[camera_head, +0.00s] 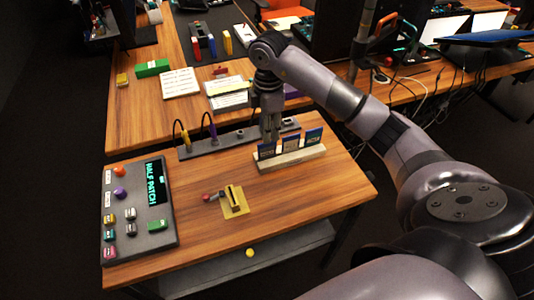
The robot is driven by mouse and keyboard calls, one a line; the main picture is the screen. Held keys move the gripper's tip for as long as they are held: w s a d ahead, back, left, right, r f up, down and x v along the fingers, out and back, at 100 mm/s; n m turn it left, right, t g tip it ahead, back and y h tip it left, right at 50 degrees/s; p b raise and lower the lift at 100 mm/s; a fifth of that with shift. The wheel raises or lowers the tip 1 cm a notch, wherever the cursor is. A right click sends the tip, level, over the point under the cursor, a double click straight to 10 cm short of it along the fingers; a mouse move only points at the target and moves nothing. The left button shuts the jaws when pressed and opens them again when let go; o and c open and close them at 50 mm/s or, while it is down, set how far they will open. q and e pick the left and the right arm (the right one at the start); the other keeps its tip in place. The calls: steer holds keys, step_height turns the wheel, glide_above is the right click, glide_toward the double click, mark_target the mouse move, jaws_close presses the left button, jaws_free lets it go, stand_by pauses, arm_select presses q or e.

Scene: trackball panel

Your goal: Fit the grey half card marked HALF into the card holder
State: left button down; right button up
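The left card (266,151), middle card (291,143) and right card (314,136) are too small to read, so I cannot tell which is marked HALF. My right gripper (270,138) points down just above and behind the left card; whether its fingers are apart or touch it is unclear. A yellow plate with a dark, slotted block (235,198), seemingly the card holder, sits left of the rack. My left gripper is not in view.
A grey panel (140,240) with a lit "HALF PATCH" display (155,182) and coloured knobs stands at left. A red-tipped lever (208,197) is beside the holder. A dark strip with cables (200,146) runs behind.

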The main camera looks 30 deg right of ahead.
mark_target(267, 148)
step_height(267, 148, down, 3)
steer(key=shift+f, duration=0.1)
steer(key=shift+w+d+f+p, duration=0.1)
steer(key=shift+w+f+p, duration=0.15)
steer(key=shift+f, duration=1.15)
steer(key=shift+w+f+p, duration=0.1)
steer(key=shift+f+p, duration=0.2)
steer(key=shift+f, duration=1.05)
steer(key=shift+c, duration=0.2)
jaws_close()
